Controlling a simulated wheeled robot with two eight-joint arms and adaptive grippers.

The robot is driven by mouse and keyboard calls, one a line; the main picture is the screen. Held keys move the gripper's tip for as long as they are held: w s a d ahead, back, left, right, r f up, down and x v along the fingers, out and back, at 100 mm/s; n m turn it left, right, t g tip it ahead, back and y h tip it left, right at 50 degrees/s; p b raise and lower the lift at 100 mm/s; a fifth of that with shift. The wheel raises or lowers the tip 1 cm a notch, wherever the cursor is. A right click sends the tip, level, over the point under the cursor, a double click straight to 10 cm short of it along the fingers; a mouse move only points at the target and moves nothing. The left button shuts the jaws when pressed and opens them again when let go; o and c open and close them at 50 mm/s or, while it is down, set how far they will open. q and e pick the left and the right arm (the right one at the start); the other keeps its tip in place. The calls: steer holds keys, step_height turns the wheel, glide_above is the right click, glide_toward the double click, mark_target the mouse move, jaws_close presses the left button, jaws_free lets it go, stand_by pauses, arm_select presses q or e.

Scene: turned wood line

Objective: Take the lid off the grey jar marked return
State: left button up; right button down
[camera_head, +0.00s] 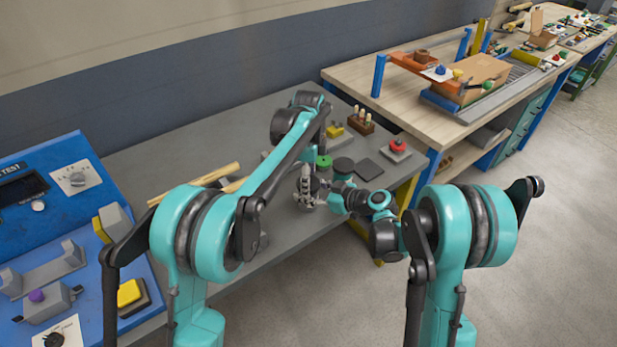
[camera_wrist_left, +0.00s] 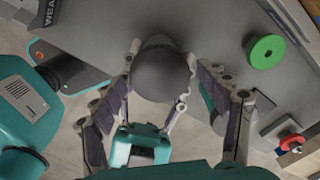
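The grey jar, seen from above in the left wrist view as a dark grey rounded top (camera_wrist_left: 162,74), stands on the grey bench. Its lid seam and any "return" marking cannot be made out. My left gripper (camera_head: 306,190) is over the jar; in the wrist view its fingers (camera_wrist_left: 168,125) are wide apart, one on each side, with nothing between them touched. My right gripper (camera_head: 328,192) reaches in low from the right; its fingers lie along both sides of the jar and seem to hold it. In the head view the grippers mostly hide the jar.
Near the jar are a green ring (camera_wrist_left: 266,52), a dark round disc (camera_head: 343,165), a dark flat square (camera_head: 369,168) and a red button (camera_head: 397,145). A wooden block with pegs (camera_head: 360,122) stands behind. A blue panel (camera_head: 60,215) is at left.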

arm_select(q)
steer(key=c, duration=1)
steer(key=o, duration=1.3)
steer(key=shift+r, duration=2.25)
arm_select(e)
steer(key=c, duration=0.6)
jaws_free()
steer(key=shift+d, duration=0.1)
